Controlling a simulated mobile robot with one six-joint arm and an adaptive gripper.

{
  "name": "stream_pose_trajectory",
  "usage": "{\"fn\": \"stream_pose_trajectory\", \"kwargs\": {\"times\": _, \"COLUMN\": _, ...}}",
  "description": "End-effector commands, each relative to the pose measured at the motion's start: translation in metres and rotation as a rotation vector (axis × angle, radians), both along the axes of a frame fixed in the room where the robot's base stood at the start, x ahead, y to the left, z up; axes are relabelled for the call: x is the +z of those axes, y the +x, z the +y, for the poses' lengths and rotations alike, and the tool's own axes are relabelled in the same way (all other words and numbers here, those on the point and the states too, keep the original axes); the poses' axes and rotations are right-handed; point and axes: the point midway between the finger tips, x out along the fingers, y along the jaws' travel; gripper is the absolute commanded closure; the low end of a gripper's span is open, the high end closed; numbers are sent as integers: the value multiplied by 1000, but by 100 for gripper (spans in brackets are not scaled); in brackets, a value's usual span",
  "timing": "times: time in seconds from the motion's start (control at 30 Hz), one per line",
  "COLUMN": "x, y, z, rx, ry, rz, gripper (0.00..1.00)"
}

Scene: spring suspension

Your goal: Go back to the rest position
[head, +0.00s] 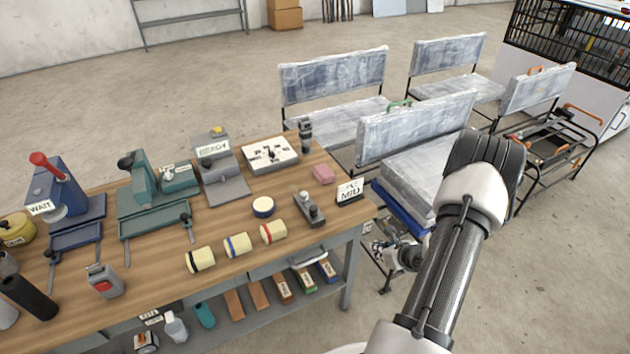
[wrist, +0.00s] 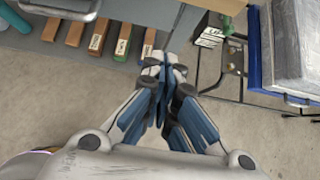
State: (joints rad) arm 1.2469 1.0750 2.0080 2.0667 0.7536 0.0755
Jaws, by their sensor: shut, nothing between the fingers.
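My gripper (head: 398,254) is in the head view to the right of the workbench's right end, below the level of its top. In the wrist view my gripper (wrist: 164,72) points away from the camera with its two fingers together. It is shut with nothing between the fingers. It hangs over the concrete floor, apart from the bench. My arm reaches up from the bottom of the head view and bends at the dark elbow, and it hides part of the seats behind it.
The workbench (head: 215,267) carries presses, striped rolls and a MID sign (head: 349,191). Its lower shelf (head: 250,318) holds several blocks. Grey padded seats (head: 415,165) stand close behind my arm. A black frame cart (head: 545,150) is at right. Open floor (head: 545,265) lies at lower right.

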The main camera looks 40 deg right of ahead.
Motion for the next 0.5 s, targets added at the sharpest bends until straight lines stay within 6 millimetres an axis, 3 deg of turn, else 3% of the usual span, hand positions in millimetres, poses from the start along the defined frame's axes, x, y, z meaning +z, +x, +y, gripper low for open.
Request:
{"fn": "stream_pose_trajectory", "kwargs": {"times": 0.17, "x": 2, "y": 2, "z": 0, "rx": 8, "ry": -4, "rz": -1, "gripper": 100}}
{"fn": "stream_pose_trajectory", "kwargs": {"times": 0.27, "x": 19, "y": 16, "z": 6, "rx": 71, "ry": -34, "rz": -11, "gripper": 100}}
{"fn": "stream_pose_trajectory", "kwargs": {"times": 0.37, "x": 56, "y": 47, "z": 25, "rx": 224, "ry": -98, "rz": -31, "gripper": 100}}
{"fn": "stream_pose_trajectory", "kwargs": {"times": 0.5, "x": 129, "y": 98, "z": 81, "rx": 552, "ry": -239, "rz": -66, "gripper": 100}}
